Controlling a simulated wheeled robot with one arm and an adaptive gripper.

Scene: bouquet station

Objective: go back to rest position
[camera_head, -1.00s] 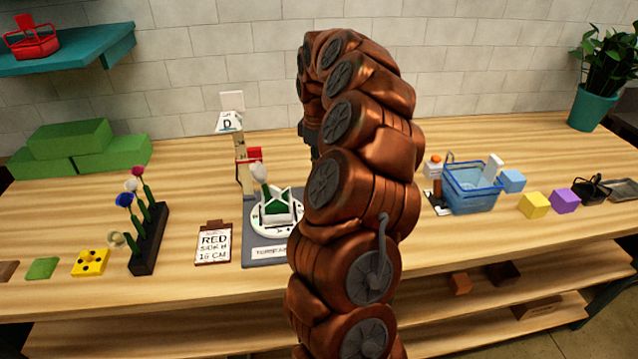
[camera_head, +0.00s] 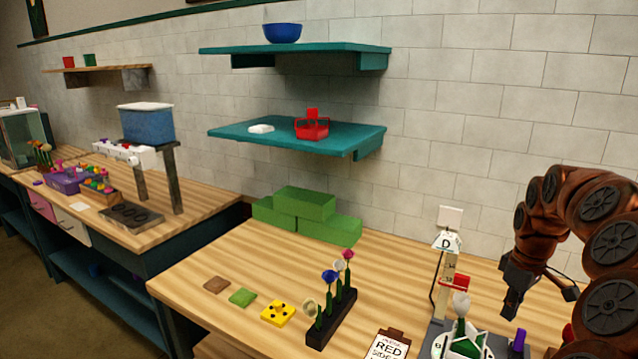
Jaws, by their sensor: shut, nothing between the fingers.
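My gripper (camera_head: 511,303) hangs at the end of my copper-brown arm at the right of the view. It points down, is shut and holds nothing. It is above the right side of the turntable station (camera_head: 437,331), apart from the flower there. A white flower with a green stem (camera_head: 461,307) stands in the station's white and green holder. A ruler post with a red slider (camera_head: 454,282) and a "D" sign (camera_head: 447,241) rises behind it. My arm covers the table's right part.
A card reading "RED" (camera_head: 389,346) lies left of the station. A black rack (camera_head: 333,320) holds several flowers. Green blocks (camera_head: 303,204) stand against the wall. Teal shelves (camera_head: 225,130) hang above. A second table (camera_head: 200,207) stands at the left.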

